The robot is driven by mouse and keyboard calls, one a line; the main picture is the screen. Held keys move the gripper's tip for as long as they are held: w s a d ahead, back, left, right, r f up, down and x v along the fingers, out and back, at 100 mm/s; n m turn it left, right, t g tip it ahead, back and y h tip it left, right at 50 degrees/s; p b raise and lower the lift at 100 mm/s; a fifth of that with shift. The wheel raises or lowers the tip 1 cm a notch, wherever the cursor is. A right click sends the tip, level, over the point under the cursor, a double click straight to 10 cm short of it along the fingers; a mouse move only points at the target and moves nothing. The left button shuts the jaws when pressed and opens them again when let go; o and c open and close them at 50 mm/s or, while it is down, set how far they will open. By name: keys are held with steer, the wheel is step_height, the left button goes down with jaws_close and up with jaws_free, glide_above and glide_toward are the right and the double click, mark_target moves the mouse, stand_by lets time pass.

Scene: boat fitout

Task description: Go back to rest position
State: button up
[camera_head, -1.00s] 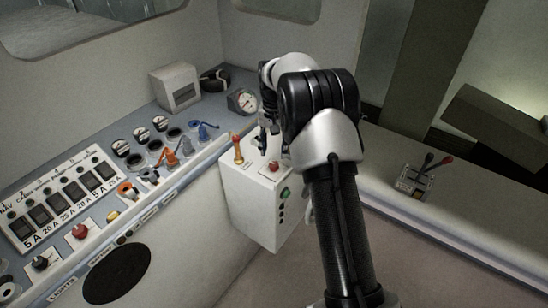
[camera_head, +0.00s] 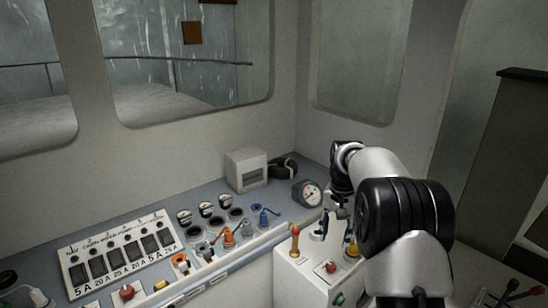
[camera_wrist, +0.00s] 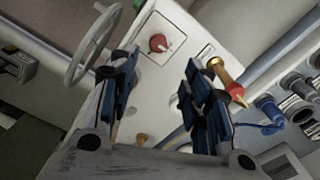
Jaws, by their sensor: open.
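My gripper (camera_wrist: 158,98) is open in the wrist view, its two blue-padded fingers apart with nothing held between them. It hangs over the white control box (camera_head: 305,278), which also shows between and beyond the fingers (camera_wrist: 195,35). A red knob (camera_wrist: 158,43) sits on the box top beyond the gap between the fingertips. A red-and-brass lever (camera_wrist: 232,88) stands beside the right finger, apart or touching I cannot tell. In the head view my arm reaches in from the lower right and partly hides the gripper.
A dash with a breaker panel (camera_head: 120,255), several dials and coloured plugs runs along the left. A grey box (camera_head: 246,169) and a round gauge (camera_head: 308,194) stand at the corner. A handwheel (camera_wrist: 92,43) is near the left finger. Throttle levers (camera_head: 510,290) lie at right.

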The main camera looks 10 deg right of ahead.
steer(key=s+a+r+n+t+b, duration=0.1)
steer(key=s+a+r+n+b, duration=0.2)
steer(key=s, duration=0.6)
steer(key=s+a+r+t+b, duration=0.1)
steer(key=s+a+r+b, duration=0.3)
steer(key=s, duration=0.4)
steer(key=s+a+f+n+t+b, duration=0.1)
steer(key=s+f+b, duration=0.3)
steer(key=s, duration=0.6)
steer(key=s+a+f+n+t+b, duration=0.1)
steer(key=s+f+b, duration=0.3)
steer(key=s+f, duration=0.4)
steer(key=s+a+n, duration=0.1)
steer(key=s, duration=0.2)
steer(key=shift+a+f+b, duration=0.15)
steer(key=shift+a+b, duration=0.15)
steer(key=shift+b, duration=0.05)
